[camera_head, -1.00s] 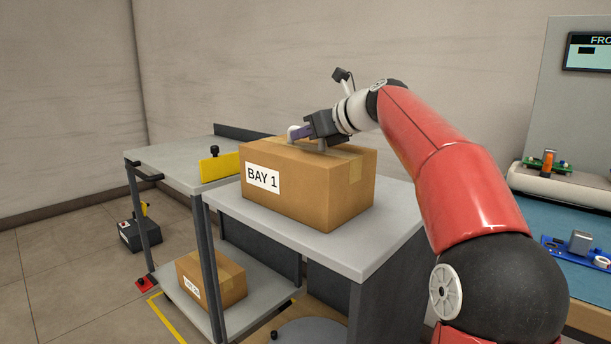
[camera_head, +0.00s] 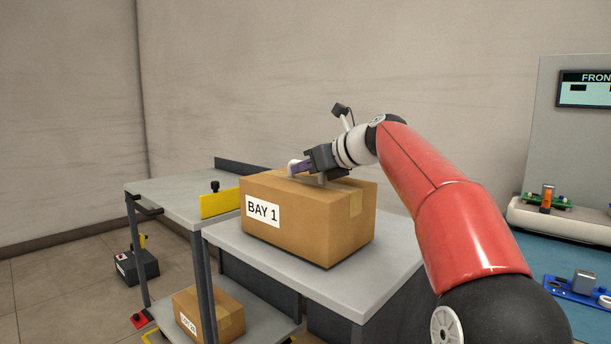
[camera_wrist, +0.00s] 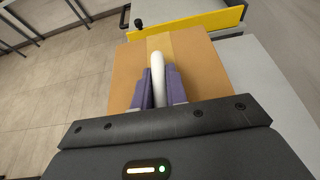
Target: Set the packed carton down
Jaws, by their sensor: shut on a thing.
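The brown carton (camera_head: 308,220) with a "BAY 1" label stands upright at the grey tabletop (camera_head: 345,290). A narrow dark shadow runs along its lower edge; I cannot tell whether it touches or hangs just above. A white handle (camera_wrist: 157,62) is on its taped top. My gripper (camera_head: 300,167) is above the carton, its purple fingers closed on both sides of the handle. In the wrist view my gripper (camera_wrist: 158,88) covers the near part of the carton (camera_wrist: 127,72).
A grey trolley (camera_head: 165,196) adjoins the tabletop on the left, with a yellow plate (camera_head: 219,203) beside the carton. A smaller carton (camera_head: 225,315) lies on the lower shelf. A black box (camera_head: 140,266) is on the floor. A blue-topped bench (camera_head: 545,262) stands right. Bare tabletop shows in front of the carton.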

